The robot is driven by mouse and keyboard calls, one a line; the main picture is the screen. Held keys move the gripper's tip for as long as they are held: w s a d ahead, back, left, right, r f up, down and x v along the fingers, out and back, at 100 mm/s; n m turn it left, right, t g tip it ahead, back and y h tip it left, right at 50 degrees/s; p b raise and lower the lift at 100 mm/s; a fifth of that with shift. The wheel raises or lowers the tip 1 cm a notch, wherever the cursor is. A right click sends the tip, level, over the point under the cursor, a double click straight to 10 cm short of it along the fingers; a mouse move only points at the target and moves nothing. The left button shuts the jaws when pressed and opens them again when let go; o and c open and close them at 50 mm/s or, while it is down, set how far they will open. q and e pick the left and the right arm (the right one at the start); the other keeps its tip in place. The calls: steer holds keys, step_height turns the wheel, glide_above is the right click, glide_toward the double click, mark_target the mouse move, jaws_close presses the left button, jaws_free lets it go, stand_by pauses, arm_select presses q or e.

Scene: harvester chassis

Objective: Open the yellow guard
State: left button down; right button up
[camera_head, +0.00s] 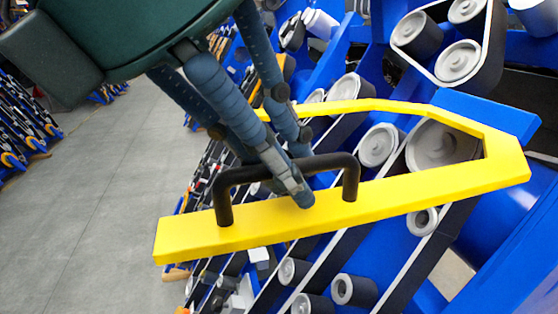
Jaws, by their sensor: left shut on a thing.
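The yellow guard (420,199) is a bent yellow frame that crosses the middle of the head view, in front of belts and pulleys. A black handle (243,174) stands on its near bar. My left gripper (300,180) reaches down from the top left and is shut on the black handle near its middle. One finger lies in front of the handle; the others are behind it and partly hidden. My right gripper is not in view.
Blue chassis panels (488,113) and grey pulleys (459,60) with black belts fill the right side. More rollers (355,290) lie below the guard. Grey floor (90,200) is clear at the left, with other machinery (22,130) beyond it.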

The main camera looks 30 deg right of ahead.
arm_select(q)
steer(key=shift+d+r, duration=0.1)
steer(key=shift+r, duration=0.05)
steer(key=c, duration=1.9)
jaws_free()
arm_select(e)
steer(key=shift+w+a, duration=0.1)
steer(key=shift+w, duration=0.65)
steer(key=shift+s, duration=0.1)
arm_select(q)
steer(key=v, duration=1.2)
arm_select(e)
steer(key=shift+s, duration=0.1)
arm_select(q)
steer(key=shift+w, duration=0.1)
